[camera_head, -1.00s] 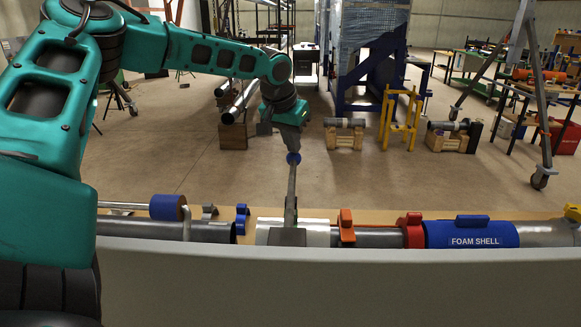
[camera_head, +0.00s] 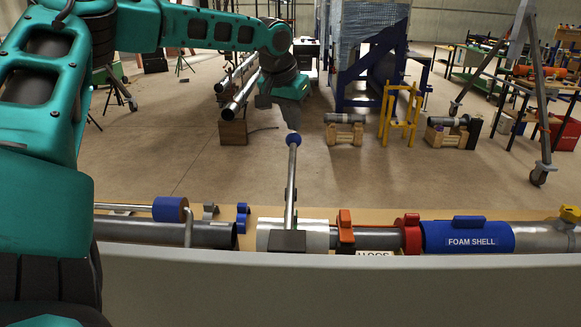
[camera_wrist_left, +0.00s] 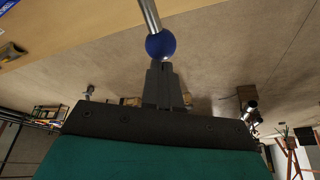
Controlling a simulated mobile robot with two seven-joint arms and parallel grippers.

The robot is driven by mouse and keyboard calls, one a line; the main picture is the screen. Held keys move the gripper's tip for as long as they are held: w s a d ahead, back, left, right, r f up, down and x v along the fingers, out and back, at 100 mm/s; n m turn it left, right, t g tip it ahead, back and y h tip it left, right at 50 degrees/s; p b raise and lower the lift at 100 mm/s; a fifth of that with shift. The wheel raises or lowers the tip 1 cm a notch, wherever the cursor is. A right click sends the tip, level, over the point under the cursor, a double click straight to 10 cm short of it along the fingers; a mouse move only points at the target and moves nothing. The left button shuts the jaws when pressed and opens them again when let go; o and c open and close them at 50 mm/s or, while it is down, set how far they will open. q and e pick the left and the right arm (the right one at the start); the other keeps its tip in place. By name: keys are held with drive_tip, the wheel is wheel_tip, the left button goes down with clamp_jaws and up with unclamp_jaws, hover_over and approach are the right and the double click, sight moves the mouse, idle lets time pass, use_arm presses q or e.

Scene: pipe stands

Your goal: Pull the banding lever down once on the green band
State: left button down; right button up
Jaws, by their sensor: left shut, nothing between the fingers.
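The banding lever is a steel rod (camera_head: 290,190) with a blue ball (camera_head: 294,139) on its end. It stands nearly upright from a dark block (camera_head: 288,241) on a white-silver sleeve (camera_head: 318,236) around the pipe. My left gripper (camera_head: 293,128) is shut and empty, pointing down at the ball from above and behind. In the left wrist view, the shut fingers (camera_wrist_left: 161,68) end right at the blue ball (camera_wrist_left: 160,45), with the rod (camera_wrist_left: 149,14) beyond it. I cannot tell whether they touch. My right gripper is out of view.
On the same pipe line are a blue roller (camera_head: 170,209), a blue clip (camera_head: 242,218), an orange clamp (camera_head: 345,230), a red collar (camera_head: 411,233) and a blue foam shell (camera_head: 469,237). A pale beam (camera_head: 340,290) runs across the front.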

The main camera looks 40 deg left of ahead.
use_arm(q)
drive_tip(key=shift+r, duration=2.15)
drive_tip(key=shift+r, duration=0.55)
wheel_tip(320, 180, up, 11)
drive_tip(key=s+d, duration=0.1)
drive_tip(key=shift+s+d, duration=0.15)
drive_tip(key=shift+s, duration=0.1)
